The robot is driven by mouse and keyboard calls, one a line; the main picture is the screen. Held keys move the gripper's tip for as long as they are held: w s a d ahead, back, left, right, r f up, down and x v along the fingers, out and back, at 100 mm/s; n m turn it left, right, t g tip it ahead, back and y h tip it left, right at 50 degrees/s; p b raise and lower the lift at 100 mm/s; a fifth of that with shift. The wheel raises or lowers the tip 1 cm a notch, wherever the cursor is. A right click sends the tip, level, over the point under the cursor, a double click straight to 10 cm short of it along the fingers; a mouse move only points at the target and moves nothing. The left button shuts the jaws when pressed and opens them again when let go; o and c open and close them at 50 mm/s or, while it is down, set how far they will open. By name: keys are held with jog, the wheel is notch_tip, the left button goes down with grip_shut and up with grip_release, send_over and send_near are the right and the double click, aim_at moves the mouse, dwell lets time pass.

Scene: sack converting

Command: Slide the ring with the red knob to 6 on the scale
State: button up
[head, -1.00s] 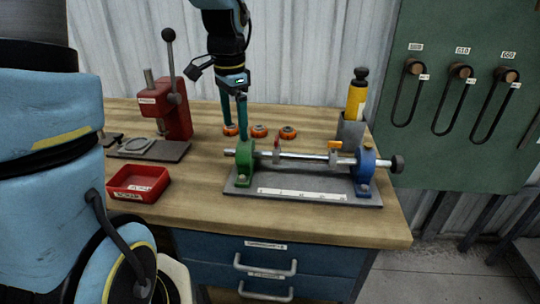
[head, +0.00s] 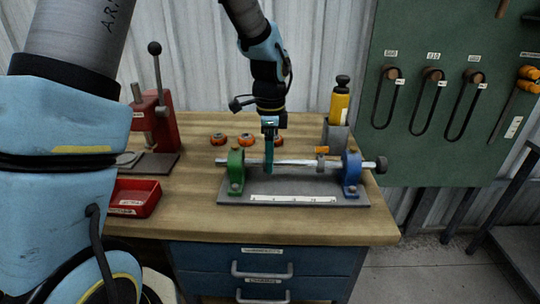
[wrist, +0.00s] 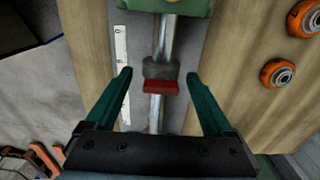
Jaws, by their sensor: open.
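The ring with the red knob (wrist: 161,86) sits on a steel rod (wrist: 157,112) near the green end block (wrist: 180,6) in the wrist view. My gripper (wrist: 160,75) is open, with one finger on each side of the rod and the ring between and slightly ahead of them, apart from both. In the head view my gripper (head: 269,168) is over the rod near the green block (head: 236,170) and hides the red knob. A second ring with an orange knob (head: 321,151) is near the blue block (head: 352,172). The white scale (head: 293,199) lies along the base; its numbers are too small to read.
Several orange-rimmed wheels (head: 248,139) lie behind the rod. A yellow bottle (head: 340,105) stands in a grey holder at the back right. A red tray (head: 137,198) and a red lever press (head: 160,125) are at the left. A black end knob (head: 381,163) sticks out right.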

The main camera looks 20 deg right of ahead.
jog(key=shift+f, duration=0.55)
grip_shut()
dwell(0.4)
dwell(0.3)
